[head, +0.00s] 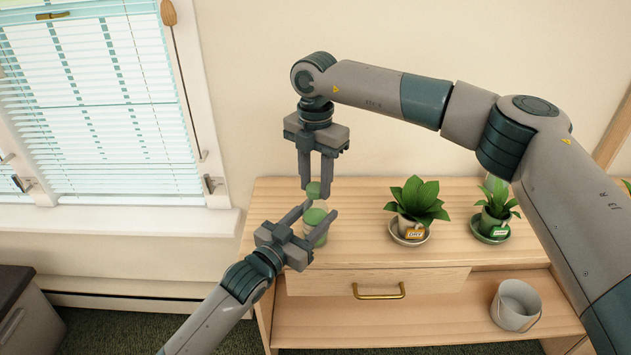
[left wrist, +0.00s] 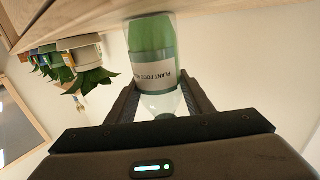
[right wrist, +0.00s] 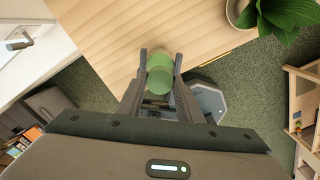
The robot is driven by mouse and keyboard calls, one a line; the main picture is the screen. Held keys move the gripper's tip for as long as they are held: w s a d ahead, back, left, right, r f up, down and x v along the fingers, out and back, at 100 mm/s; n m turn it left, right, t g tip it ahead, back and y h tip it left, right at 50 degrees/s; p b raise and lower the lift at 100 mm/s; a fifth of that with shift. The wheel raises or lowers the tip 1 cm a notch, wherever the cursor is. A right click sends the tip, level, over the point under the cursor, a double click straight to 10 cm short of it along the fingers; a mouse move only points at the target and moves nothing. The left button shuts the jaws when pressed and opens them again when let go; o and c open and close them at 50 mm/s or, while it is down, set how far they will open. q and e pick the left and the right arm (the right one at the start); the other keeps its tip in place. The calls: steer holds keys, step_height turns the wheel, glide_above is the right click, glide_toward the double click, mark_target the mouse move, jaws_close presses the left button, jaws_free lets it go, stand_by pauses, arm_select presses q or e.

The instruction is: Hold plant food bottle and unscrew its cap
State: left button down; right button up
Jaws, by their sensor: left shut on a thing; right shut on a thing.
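The plant food bottle (head: 316,237) is upright at the left end of the wooden cabinet top. It is green with a pale label, which reads "PLANT FOOD" in the left wrist view (left wrist: 153,75). My left gripper (head: 321,213) is shut around the bottle from the front left. The green cap (head: 314,189) is above the bottle, between the fingertips of my right gripper (head: 315,193), which points straight down. The cap also shows in the right wrist view (right wrist: 160,80). I cannot tell whether the cap still touches the bottle's neck, or whether the bottle's base touches the cabinet.
Two potted plants on saucers, one (head: 418,208) in the middle and one (head: 495,212) to the right, stand on the cabinet top (head: 355,205). A grey-white bucket (head: 515,307) is on the lower shelf. A drawer with a brass handle (head: 379,292) is below the top.

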steer(key=n, duration=0.4)
steer(key=shift+n, duration=0.3)
steer(key=n, duration=0.8)
steer(key=shift+n, duration=0.4)
steer(key=n, duration=0.4)
steer(key=shift+n, duration=0.3)
steer(key=n, duration=0.8)
steer(key=shift+r+n, duration=0.1)
steer(key=shift+n, duration=0.3)
steer(key=n, duration=0.7)
steer(key=shift+r, duration=0.15)
